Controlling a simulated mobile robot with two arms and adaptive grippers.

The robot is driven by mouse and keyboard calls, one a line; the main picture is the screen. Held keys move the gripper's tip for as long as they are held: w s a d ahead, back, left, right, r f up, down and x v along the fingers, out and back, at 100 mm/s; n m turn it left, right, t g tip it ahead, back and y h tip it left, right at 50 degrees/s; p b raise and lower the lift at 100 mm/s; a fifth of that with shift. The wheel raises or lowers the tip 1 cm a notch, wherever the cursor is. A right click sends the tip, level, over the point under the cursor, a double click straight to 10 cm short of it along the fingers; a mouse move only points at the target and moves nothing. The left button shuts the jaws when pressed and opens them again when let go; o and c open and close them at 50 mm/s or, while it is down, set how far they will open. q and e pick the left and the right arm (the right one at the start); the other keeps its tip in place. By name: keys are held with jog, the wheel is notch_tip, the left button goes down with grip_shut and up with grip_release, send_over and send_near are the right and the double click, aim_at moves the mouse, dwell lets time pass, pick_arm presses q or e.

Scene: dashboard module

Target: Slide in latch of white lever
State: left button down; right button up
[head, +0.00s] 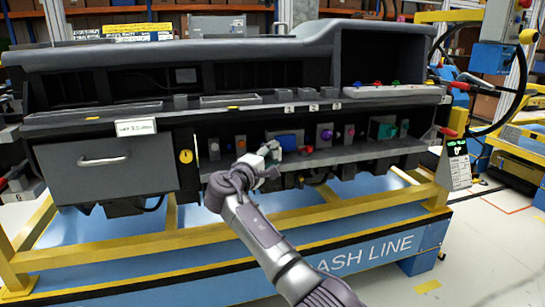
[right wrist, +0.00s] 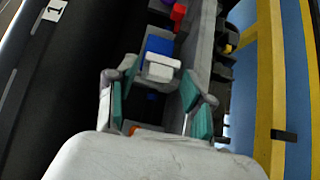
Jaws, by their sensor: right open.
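The white lever (right wrist: 160,67) sits at the front of a blue block (right wrist: 158,45) in the right wrist view. My right gripper (right wrist: 159,78) is open. Its two teal-padded fingers stand on either side of the lever, with gaps, so it holds nothing. In the head view my right gripper (head: 266,160) is at the lower shelf of the dashboard module, in front of the blue block (head: 287,140). There the gripper covers much of that spot, and I cannot clearly tell the lever from it. The latch itself cannot be made out. My left gripper is not in view.
Several small coloured parts stand along the grey lower shelf (head: 345,153), on both sides of the gripper. The dashboard's upper ledge (head: 180,108) overhangs it. A grey drawer (head: 105,172) is at the left. A yellow and blue frame (head: 410,195) carries the module.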

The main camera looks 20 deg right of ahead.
jog(key=v, duration=1.1)
jog(key=shift+s, duration=0.15)
